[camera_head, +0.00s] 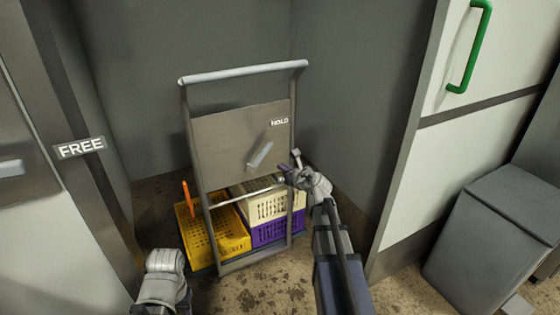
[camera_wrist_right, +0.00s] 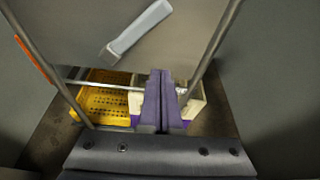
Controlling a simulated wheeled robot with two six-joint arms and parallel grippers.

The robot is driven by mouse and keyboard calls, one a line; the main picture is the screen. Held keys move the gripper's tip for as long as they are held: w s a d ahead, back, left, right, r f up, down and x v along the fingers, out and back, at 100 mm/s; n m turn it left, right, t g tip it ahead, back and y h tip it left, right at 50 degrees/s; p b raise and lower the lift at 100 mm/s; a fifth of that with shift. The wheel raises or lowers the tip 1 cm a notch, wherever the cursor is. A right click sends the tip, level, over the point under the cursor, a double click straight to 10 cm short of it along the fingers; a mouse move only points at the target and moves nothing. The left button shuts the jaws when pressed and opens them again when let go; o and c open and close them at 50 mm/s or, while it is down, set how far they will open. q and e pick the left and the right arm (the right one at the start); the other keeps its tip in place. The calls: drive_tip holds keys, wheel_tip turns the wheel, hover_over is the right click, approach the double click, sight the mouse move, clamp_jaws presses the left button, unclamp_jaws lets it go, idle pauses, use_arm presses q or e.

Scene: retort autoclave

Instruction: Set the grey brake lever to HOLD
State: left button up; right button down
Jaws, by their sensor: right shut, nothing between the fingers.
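The grey brake lever (camera_head: 261,155) is on the flat panel (camera_head: 225,140) of an upright tubular cart frame. It slants from lower left to upper right, its upper end towards the HOLD label (camera_head: 280,121). It also shows in the right wrist view (camera_wrist_right: 138,30), above and left of the fingertips. My right gripper (camera_head: 284,174) is shut and empty, just below and right of the lever and apart from it. Its fingers show shut in the wrist view (camera_wrist_right: 165,78). Part of my left arm shows at the bottom left; its fingers are not visible.
Yellow (camera_head: 228,236), cream (camera_head: 272,207) and purple (camera_head: 268,233) crates are behind the cart frame (camera_head: 245,72). A FREE label (camera_head: 80,147) is on the left post. A door with a green handle (camera_head: 468,60) and a grey bin (camera_head: 495,235) are at the right.

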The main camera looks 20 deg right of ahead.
drive_tip(key=s, duration=0.3)
drive_tip(key=shift+s+a+r, duration=0.15)
drive_tip(key=shift+a+r, duration=0.2)
